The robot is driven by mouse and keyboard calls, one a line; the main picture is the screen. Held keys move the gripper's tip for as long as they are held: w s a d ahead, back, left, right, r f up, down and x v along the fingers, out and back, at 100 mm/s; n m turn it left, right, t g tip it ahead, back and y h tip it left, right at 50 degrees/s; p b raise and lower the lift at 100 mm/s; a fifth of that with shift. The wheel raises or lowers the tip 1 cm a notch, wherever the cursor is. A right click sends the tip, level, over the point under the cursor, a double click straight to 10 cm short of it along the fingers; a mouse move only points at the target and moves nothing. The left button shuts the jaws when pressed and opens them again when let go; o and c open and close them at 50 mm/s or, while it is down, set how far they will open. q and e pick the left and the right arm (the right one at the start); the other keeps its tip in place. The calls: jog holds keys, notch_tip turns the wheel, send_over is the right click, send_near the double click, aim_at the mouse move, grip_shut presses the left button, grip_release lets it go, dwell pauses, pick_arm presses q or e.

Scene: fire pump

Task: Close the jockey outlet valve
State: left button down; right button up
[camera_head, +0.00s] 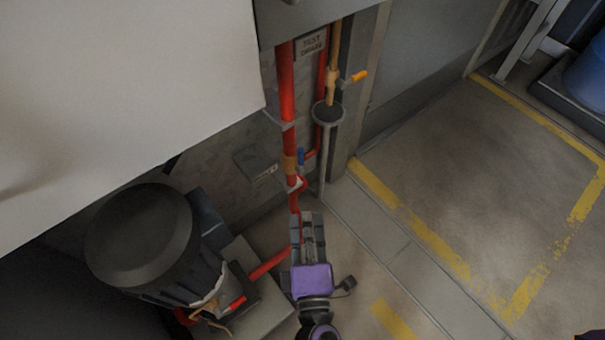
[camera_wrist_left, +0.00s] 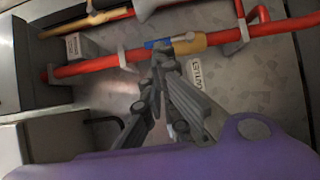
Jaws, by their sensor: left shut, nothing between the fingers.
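The outlet valve has a brass body (camera_head: 289,164) on the vertical red pipe and a short blue lever (camera_head: 301,156). The lever lies roughly in line with the pipe. In the left wrist view the brass body (camera_wrist_left: 190,42) and part of the blue lever (camera_wrist_left: 155,43) show just beyond my fingertips. My left gripper (camera_head: 307,216) is shut and empty, below the valve in the head view. In the left wrist view its fingertips (camera_wrist_left: 165,58) overlap the near edge of the valve; I cannot tell whether they touch it.
A dark cylindrical pump motor (camera_head: 145,240) stands at lower left. A red pipe (camera_head: 268,265) runs from it past my gripper. A second brass valve with an orange lever (camera_head: 357,76) sits above a grey funnel (camera_head: 327,113). Open floor (camera_head: 470,190) lies to the right.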

pick_arm(q)
jog(key=b, duration=0.1)
send_near(301, 160)
jog(key=w, duration=0.5)
jog(key=shift+w+f, duration=0.1)
jog(key=shift+w, duration=0.15)
jog(key=shift+w+a, duration=0.1)
jog(key=shift+w, duration=0.6)
